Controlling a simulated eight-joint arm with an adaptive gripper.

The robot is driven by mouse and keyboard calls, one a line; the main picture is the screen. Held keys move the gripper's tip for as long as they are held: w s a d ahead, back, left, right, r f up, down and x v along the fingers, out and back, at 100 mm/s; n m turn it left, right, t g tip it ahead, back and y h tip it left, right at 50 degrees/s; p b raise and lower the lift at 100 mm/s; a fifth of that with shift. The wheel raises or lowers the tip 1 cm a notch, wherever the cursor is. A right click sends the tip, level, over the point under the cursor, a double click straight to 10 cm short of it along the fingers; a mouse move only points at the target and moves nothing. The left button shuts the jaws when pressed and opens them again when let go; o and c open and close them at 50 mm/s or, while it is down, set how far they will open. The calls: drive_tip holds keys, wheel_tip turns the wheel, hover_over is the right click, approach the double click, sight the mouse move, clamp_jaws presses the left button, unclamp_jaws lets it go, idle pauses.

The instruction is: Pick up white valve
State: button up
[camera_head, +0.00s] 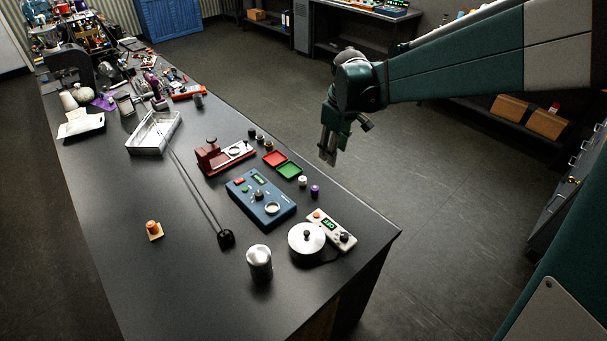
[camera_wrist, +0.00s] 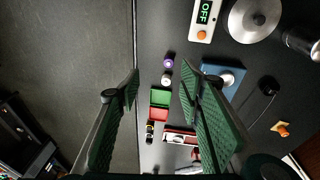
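The white valve (camera_head: 302,181) is a small pale cylinder standing on the dark table, close to its right edge. It also shows in the wrist view (camera_wrist: 166,79), between my two fingers in the picture and well beyond them. A purple valve (camera_head: 315,191) stands right beside it, and shows above it in the wrist view (camera_wrist: 168,63). My gripper (camera_head: 328,158) points down, raised high above the table's right edge. Its two green-padded fingers (camera_wrist: 160,90) are spread apart with nothing between them.
Red (camera_head: 275,158) and green (camera_head: 289,170) trays lie near the white valve. A blue control box (camera_head: 261,198) stands to the left. A hot plate with a display (camera_head: 331,229) and a metal lid (camera_head: 306,238) are nearer the front.

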drive_tip(key=w+a+f+n+g, duration=0.1)
drive_tip(key=w+a+f+n, duration=0.1)
drive_tip(key=w+a+f, duration=0.4)
drive_tip(key=n+g, duration=0.1)
drive_tip(key=n, duration=0.1)
hover_over(302, 178)
drive_tip(key=f, duration=1)
drive_tip(key=shift+s+d+f, duration=0.1)
drive_tip(key=shift+d+f, duration=0.1)
drive_tip(key=shift+f, duration=0.1)
drive_tip(key=shift+f, duration=1.25)
drive_tip(key=shift+f, duration=0.15)
drive_tip(key=shift+a+f, duration=0.1)
drive_tip(key=shift+f, duration=2.4)
drive_tip(key=c, duration=1.1)
